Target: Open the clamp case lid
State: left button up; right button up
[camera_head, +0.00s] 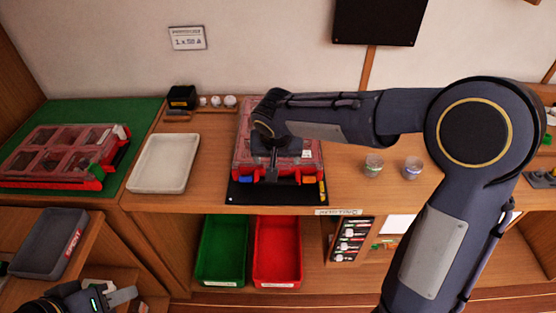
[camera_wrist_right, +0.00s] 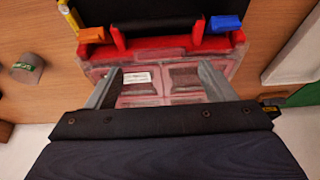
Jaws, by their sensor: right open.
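The red case with a clear lid (camera_head: 308,150) lies on a dark mat (camera_head: 290,195) at the middle of the counter; its lid looks down. The lid also shows in the right wrist view (camera_wrist_right: 165,55). Its front edge has a red handle, a blue latch (camera_wrist_right: 225,24) and an orange latch (camera_wrist_right: 92,35). My right gripper (camera_head: 272,178) is over the case and hides part of it. In the right wrist view its fingers (camera_wrist_right: 160,85) are apart with nothing held, over the lid; contact cannot be told. My left gripper (camera_head: 122,297) is low at the bottom left, its jaws unclear.
Another red case (camera_head: 70,155) lies on a green mat (camera_head: 140,110) at left. A white tray (camera_head: 163,163) sits between. Two small jars (camera_head: 373,165) (camera_head: 412,168) stand right of the middle case. Green (camera_head: 222,250) and red (camera_head: 277,250) bins are below the counter.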

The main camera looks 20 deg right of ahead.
aim_at(277, 165)
jog(key=shift+x, duration=1.8)
pick_arm(q)
jog(key=shift+r, duration=0.2)
pick_arm(e)
jog(key=shift+c, duration=0.2)
